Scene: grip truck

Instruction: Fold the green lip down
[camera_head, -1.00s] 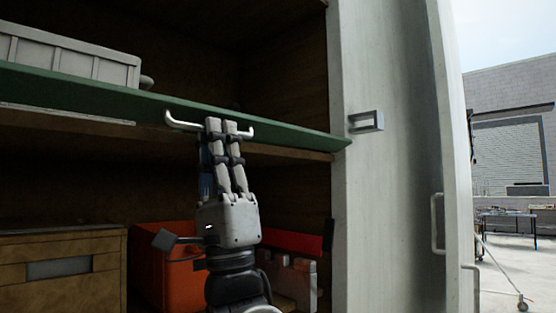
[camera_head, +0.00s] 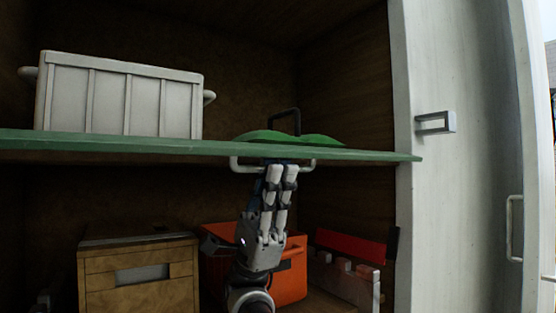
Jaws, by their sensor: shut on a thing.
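The green lip (camera_head: 375,154) runs across the front of the upper shelf, seen nearly edge-on, with its right end near the white door frame. A pale bar handle (camera_head: 310,166) hangs from its front edge. My gripper (camera_head: 277,170) reaches up from below and is shut on the handle, with its fingertips at the bar just under the lip. The fingers cover the middle of the handle.
On the upper shelf are a grey ribbed crate (camera_head: 120,95) and a green thing with a dark handle (camera_head: 290,137). Below are a wooden box (camera_head: 140,265), an orange container (camera_head: 290,278) and a red-topped grey item (camera_head: 350,250). A white door frame (camera_head: 425,200) bounds the right.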

